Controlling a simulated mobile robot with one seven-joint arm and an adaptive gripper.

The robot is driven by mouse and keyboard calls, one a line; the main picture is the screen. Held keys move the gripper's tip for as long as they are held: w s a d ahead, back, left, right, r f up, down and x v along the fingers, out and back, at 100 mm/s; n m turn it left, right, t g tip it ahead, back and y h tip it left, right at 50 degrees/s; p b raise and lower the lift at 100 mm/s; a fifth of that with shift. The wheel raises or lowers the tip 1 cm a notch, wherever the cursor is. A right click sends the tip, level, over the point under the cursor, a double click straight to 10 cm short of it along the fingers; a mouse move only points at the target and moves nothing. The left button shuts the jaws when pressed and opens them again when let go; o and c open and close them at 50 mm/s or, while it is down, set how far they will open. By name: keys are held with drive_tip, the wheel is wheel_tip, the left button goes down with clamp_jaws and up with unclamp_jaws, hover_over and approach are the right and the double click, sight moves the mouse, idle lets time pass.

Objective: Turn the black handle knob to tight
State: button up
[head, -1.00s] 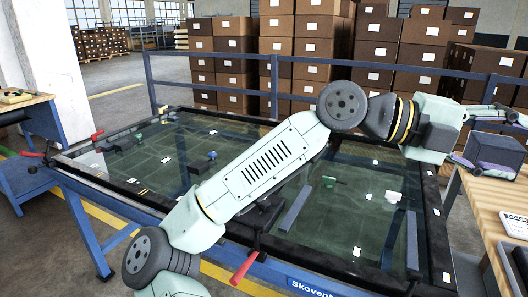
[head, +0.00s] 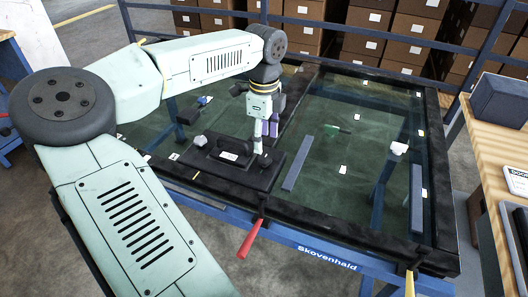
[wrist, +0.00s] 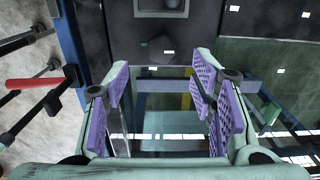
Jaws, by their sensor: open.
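A black fixture (head: 250,178) sits on the near frame of the glass-topped table, with a raised black bar and a white label. A small grey knob (head: 200,141) shows at its left end; I cannot tell if this is the handle knob. My gripper (head: 266,148) points down just behind and right of the fixture's label, its purple-padded fingers apart and empty. In the wrist view my open gripper (wrist: 162,88) has nothing between its fingers, and a dark rounded lump (wrist: 160,47) lies beyond the tips on the dark surface. Any tightness mark is not readable.
A red lever (head: 250,238) sticks out from the table's near edge; it also shows in the wrist view (wrist: 35,84). A blue bar (head: 297,164) lies on the glass (head: 340,165). A wooden bench (head: 490,135) with a dark box (head: 499,100) stands right.

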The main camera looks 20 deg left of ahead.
sight(264, 158)
wheel_tip(264, 158, down, 7)
drive_tip(key=shift+r, duration=0.2)
drive_tip(key=c, duration=1.1)
drive_tip(key=shift+c, duration=0.2)
